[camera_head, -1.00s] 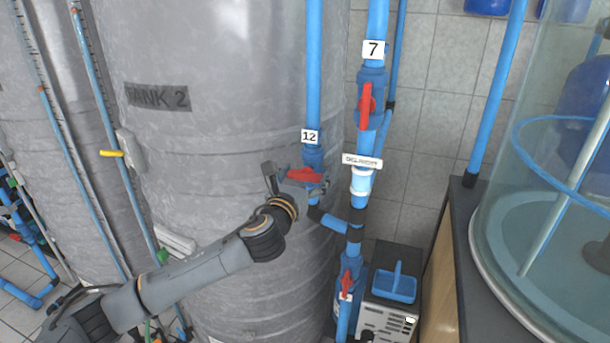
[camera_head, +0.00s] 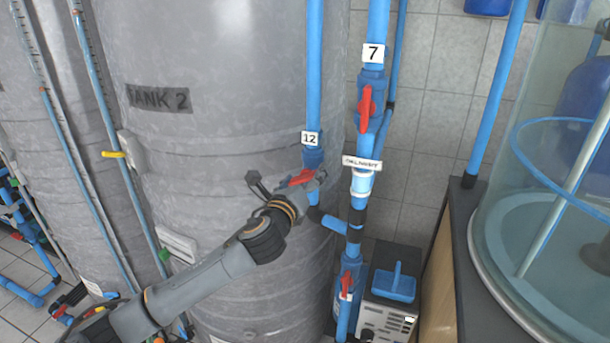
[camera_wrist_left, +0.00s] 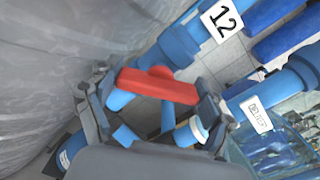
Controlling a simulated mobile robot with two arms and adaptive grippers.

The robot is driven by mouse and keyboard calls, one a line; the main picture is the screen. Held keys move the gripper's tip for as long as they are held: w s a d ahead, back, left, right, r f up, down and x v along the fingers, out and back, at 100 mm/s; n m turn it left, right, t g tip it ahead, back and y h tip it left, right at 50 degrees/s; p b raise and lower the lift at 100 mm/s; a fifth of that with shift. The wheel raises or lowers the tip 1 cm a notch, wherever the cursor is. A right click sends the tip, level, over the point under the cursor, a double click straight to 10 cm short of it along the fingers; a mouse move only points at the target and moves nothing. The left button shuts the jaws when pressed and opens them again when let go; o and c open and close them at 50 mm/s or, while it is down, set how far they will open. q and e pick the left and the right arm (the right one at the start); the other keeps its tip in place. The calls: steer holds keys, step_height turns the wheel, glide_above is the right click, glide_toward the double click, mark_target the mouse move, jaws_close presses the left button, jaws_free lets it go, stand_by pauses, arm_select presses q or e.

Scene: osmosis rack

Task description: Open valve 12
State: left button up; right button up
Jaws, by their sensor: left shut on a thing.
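Valve 12 has a red handle (camera_head: 301,178) on a blue pipe in front of the tank, below the white label 12 (camera_head: 310,138). The handle is tilted, its right end higher in the head view. My left gripper (camera_head: 304,184) is shut on this handle. In the left wrist view the red handle (camera_wrist_left: 158,86) lies between the two fingers of my left gripper (camera_wrist_left: 150,98), and label 12 (camera_wrist_left: 221,20) is above it. The gripper partly hides the valve body in the head view. My right gripper is not in view.
Valve 7 (camera_head: 366,108), with a vertical red handle, is on the pipe just to the right. A white label plate (camera_head: 362,162) sticks out beside valve 12. Tank 2 (camera_head: 225,120) is close behind the gripper. A glass vessel (camera_head: 545,225) stands at the right.

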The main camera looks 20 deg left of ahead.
arm_select(q)
steer(key=n, duration=0.6)
steer(key=shift+a+n, duration=0.1)
steer(key=shift+n, duration=0.2)
steer(key=n, duration=0.5)
steer(key=shift+f+p, duration=0.1)
steer(key=shift+p, duration=0.25)
steer(key=shift+n, duration=0.4)
steer(key=o, duration=1.1)
steer(key=s, duration=1.2)
steer(key=shift+a, duration=0.25)
steer(key=shift+f, duration=0.1)
